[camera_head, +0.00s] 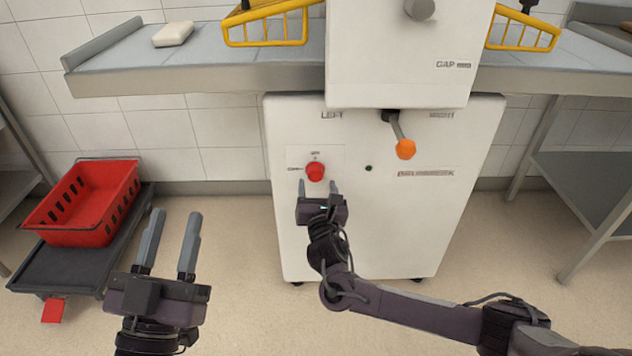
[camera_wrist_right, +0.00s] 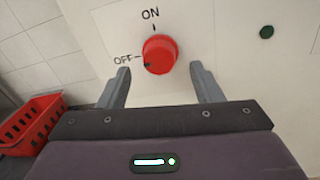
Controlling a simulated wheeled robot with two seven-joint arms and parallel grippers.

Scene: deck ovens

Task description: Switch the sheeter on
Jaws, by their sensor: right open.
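The sheeter (camera_head: 385,225) is a white machine with a red knob (camera_head: 315,171) on its front panel. In the right wrist view the red knob (camera_wrist_right: 160,54) has a dark mark pointing to OFF at its left; ON is printed above it. My right gripper (camera_head: 317,187) is open just in front of and below the knob, with its fingers (camera_wrist_right: 160,88) to either side of it in that view. I cannot tell that either finger touches it. My left gripper (camera_head: 169,230) is open and empty, low at the left, away from the sheeter.
An orange-tipped lever (camera_head: 405,149) sticks out right of the knob. A small dark green light (camera_head: 368,168) sits between them. A red crate (camera_head: 88,203) rests on a dark dolly (camera_head: 75,268) at left. A steel table (camera_head: 595,175) stands at right.

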